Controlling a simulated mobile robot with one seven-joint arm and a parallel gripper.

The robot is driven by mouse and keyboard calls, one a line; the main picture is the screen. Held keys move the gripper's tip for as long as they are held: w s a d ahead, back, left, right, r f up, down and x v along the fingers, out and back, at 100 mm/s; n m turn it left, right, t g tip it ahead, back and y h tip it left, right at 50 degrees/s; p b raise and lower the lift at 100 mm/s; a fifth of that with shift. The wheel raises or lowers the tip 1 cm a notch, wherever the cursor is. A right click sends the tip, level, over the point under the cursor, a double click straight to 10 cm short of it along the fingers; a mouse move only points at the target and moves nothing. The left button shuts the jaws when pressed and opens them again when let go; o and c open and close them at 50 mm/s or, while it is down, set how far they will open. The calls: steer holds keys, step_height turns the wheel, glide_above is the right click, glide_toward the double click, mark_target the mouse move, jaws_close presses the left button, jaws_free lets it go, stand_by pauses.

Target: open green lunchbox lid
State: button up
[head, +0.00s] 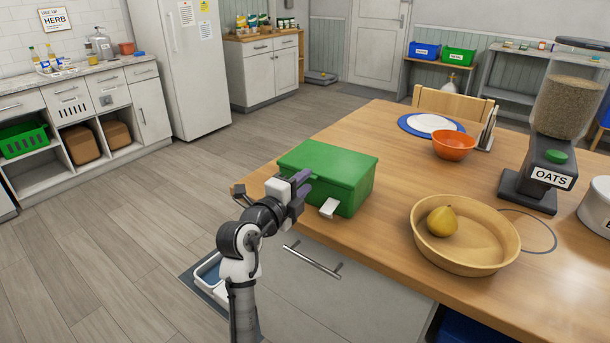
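The green lunchbox (340,190) stands on the near left part of the wooden table, with its flat green lid (328,162) down. A white tab (329,208) sticks out low from its near side. My gripper (301,180) is at the box's near left side, close below the lid's edge. Its dark fingers are seen from behind and overlap the box in the picture. I cannot tell whether they touch the box or how far apart they are. The fingers and wrist hide part of the box's near left face.
On the table (390,245), a wooden bowl (490,262) with a yellow pear (442,221) stands right of the box. Farther back are an orange bowl (454,146), a white plate (432,124) and an oats dispenser (545,165). A drawer handle (312,262) juts out below the table's front edge.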

steer(key=shift+w+d, duration=0.35)
steer(key=shift+w, duration=0.2)
jaws_close()
